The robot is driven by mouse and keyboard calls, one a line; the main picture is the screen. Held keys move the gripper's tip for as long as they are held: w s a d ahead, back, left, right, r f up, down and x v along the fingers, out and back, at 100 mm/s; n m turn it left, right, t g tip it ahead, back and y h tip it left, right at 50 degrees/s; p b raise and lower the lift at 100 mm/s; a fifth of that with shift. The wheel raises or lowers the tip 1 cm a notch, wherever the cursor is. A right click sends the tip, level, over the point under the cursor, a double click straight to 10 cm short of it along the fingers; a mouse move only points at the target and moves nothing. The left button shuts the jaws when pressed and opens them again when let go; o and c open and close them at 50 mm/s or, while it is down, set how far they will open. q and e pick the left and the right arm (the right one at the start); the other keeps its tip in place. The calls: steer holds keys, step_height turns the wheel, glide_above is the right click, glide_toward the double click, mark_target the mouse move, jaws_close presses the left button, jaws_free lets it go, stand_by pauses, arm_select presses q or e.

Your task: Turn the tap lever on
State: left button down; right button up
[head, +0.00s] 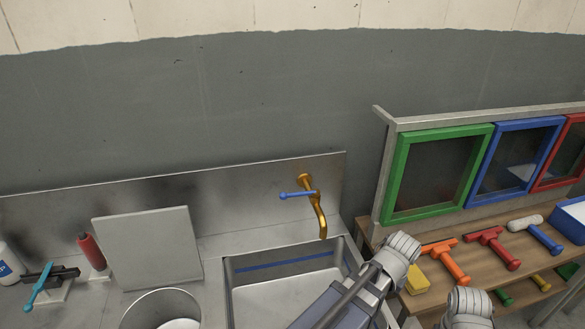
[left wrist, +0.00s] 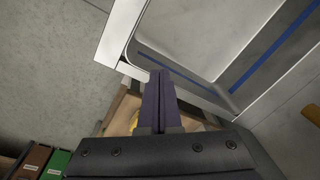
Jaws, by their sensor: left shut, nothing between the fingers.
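The brass tap (head: 320,212) is on the steel back panel above the sink, its spout curving down. Its blue lever (head: 294,195) points left, roughly level. No water shows at the spout. My left gripper (left wrist: 160,74) is shut and empty in the left wrist view, its dark fingers beside the corner of the steel sink (left wrist: 120,30). The blue lever is not visible in that view. In the head view an arm of mine crosses the sink's right side, but no gripper fingertips can be made out. My right gripper is not in view.
A wooden bench (head: 454,283) right of the sink holds a yellow sponge (head: 416,280), an orange tool (head: 447,262), a red tool (head: 495,247) and a blue-handled roller (head: 537,232). Green, blue and red frames (head: 401,178) stand behind. A grey board (head: 150,248) and metal pot (head: 162,307) are left.

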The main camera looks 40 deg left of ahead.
arm_select(q)
steer(key=w+a+r+n+t+p, duration=0.1)
steer(key=w+a+r+n+p, duration=0.25)
steer(key=a+r+p, duration=0.4)
steer(key=w+a+r+n+p, duration=0.2)
steer(key=w+a+r+p, duration=0.3)
steer(key=a+r, duration=0.45)
step_height(320, 180, up, 8)
steer(key=n+t+y+p, duration=0.1)
steer(key=n+y+p, duration=0.1)
steer(key=n+p, duration=0.5)
glide_above(300, 194)
steer(key=s+a+p, duration=0.2)
steer(key=a, duration=0.2)
steer(key=m, duration=0.2)
steer(key=shift+w+a+r, duration=0.15)
steer(key=shift+w+a, duration=0.05)
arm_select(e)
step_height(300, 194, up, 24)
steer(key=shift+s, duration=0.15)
arm_select(q)
steer(key=shift+b, duration=0.35)
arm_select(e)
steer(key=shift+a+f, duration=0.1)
